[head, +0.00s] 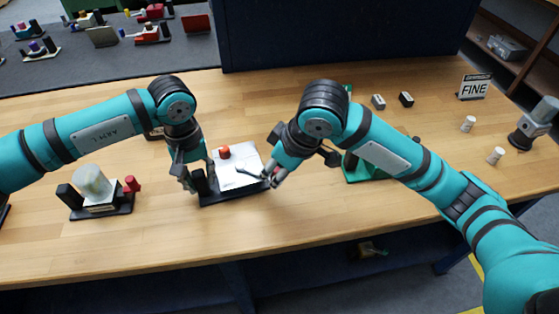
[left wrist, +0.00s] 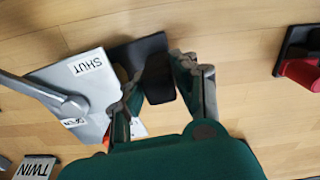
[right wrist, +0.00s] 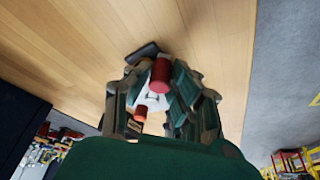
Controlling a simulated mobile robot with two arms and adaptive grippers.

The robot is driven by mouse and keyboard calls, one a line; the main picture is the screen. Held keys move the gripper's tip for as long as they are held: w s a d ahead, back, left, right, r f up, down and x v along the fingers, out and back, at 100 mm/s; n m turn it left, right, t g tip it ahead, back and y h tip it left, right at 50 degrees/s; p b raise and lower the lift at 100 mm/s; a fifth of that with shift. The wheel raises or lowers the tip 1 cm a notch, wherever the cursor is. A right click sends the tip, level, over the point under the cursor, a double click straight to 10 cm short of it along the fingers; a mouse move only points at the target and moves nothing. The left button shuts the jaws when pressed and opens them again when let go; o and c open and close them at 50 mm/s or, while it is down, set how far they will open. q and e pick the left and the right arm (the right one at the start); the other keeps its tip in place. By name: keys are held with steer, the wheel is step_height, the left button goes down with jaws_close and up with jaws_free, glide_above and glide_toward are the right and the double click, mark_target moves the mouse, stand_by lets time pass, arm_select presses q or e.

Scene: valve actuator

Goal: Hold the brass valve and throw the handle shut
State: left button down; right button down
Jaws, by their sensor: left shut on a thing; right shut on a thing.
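The valve unit has a pale grey plate (head: 228,181) on a black base, with an orange-red knob (head: 225,152) at its back; I see no brass colour on it. My left gripper (head: 188,181) is shut on the black upright block (left wrist: 157,72) at the unit's left end. A grey handle (left wrist: 35,90) crosses the plate from its pivot, its far end outside the left wrist view. The label SHUT (left wrist: 87,65) lies to one side of it. My right gripper (head: 272,180) is shut on the handle's end; a red grip (right wrist: 160,75) shows between its fingers.
Left of it stands another unit (head: 95,190) with a pale cylinder and red knob. A green fixture (head: 360,170) is close behind the right arm. The table front is clear.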

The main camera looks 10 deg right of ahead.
steer(key=s+a+m, duration=0.1)
steer(key=s+a, duration=0.2)
steer(key=a, duration=0.3)
steer(key=shift+s, duration=0.15)
stand_by(0.4)
stand_by(0.3)
steer(key=c, duration=1.2)
jaws_free()
